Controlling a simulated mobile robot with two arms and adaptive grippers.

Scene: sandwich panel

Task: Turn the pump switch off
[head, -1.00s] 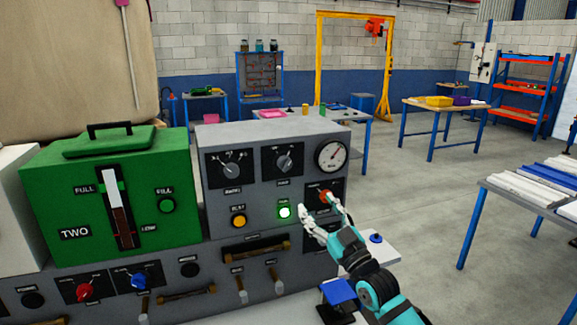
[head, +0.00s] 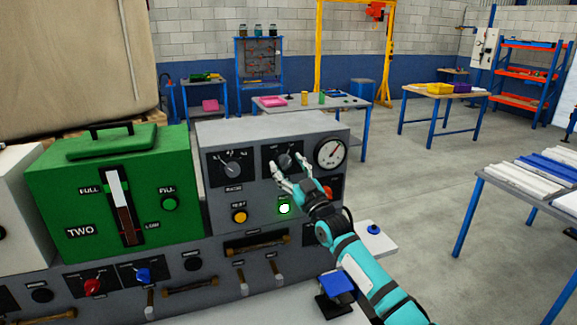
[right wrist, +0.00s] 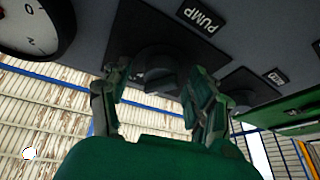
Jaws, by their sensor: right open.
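The pump switch (head: 285,161) is a dark rotary knob on a black plate at the top of the grey panel, left of the round gauge. In the right wrist view the knob (right wrist: 158,72) shows near the PUMP label (right wrist: 201,18). My right gripper (head: 288,168) is open in front of the switch. In the right wrist view its two fingers (right wrist: 160,100) stand to either side of the knob. I cannot tell whether they touch it. The hand hides the label below the knob in the head view. My left gripper is not in view.
The round gauge (head: 330,152) sits right of the switch, and another dark knob (head: 233,169) left of it. Below are a lit green lamp (head: 284,209), a yellow button (head: 239,217) and a partly hidden red switch (head: 327,191). A green box (head: 80,190) stands at left.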

